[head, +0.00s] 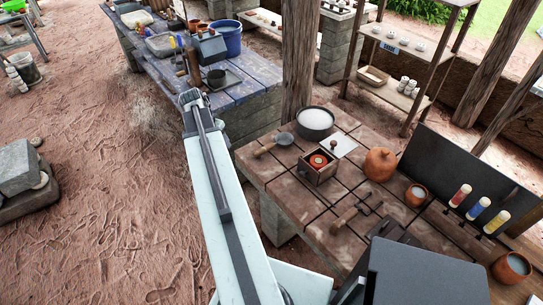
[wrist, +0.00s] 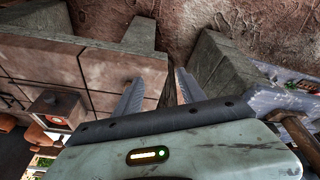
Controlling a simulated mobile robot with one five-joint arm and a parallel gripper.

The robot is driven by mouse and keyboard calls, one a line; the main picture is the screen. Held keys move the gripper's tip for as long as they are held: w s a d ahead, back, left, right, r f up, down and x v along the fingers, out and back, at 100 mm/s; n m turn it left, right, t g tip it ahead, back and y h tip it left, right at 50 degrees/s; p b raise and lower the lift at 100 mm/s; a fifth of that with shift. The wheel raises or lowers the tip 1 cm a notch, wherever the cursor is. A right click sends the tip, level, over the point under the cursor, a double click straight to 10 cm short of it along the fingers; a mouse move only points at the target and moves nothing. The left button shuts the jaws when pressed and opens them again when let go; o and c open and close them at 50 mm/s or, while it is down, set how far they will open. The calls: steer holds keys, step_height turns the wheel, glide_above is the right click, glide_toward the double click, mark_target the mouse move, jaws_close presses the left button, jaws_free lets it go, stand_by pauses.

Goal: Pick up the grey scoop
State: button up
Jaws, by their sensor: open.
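The grey scoop (head: 284,139) lies on the near tiled table, close to its left edge. It has a round grey bowl and a brown handle pointing to the lower left. My arm reaches up past the table's left side, and the scoop is to the right of the arm's end, apart from it. In the wrist view my gripper (wrist: 158,82) is open, its two fingers spread with nothing held between them. A brown post shows behind the gap. I cannot make out the scoop in the wrist view.
The tiled table (head: 290,190) also bears a dark pot (head: 315,122) of white stuff, a small wooden box (head: 318,168), a clay jar (head: 380,164) and a forked tool (head: 352,212). A wooden post (head: 298,60) rises behind it. A blue-grey table (head: 258,84) stands farther back. Bare ground lies left.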

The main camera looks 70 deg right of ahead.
mark_target(270, 145)
steer(key=s+d+m, duration=0.1)
steer(key=s+d, duration=0.2)
steer(key=s, duration=0.1)
steer(key=s+d+f+m+g+b, duration=0.1)
steer(key=s+d+m, duration=0.1)
steer(key=s+d, duration=0.2)
steer(key=s+d+f+m, duration=0.1)
steer(key=s+d+m, duration=0.1)
steer(key=s, duration=0.4)
steer(key=shift+d+f, duration=0.1)
steer(key=shift+d, duration=0.8)
steer(key=shift+h, duration=0.3)
steer(key=b+x, duration=0.8)
steer(key=shift+a+f, duration=0.1)
steer(key=shift+a, duration=0.05)
jaws_close()
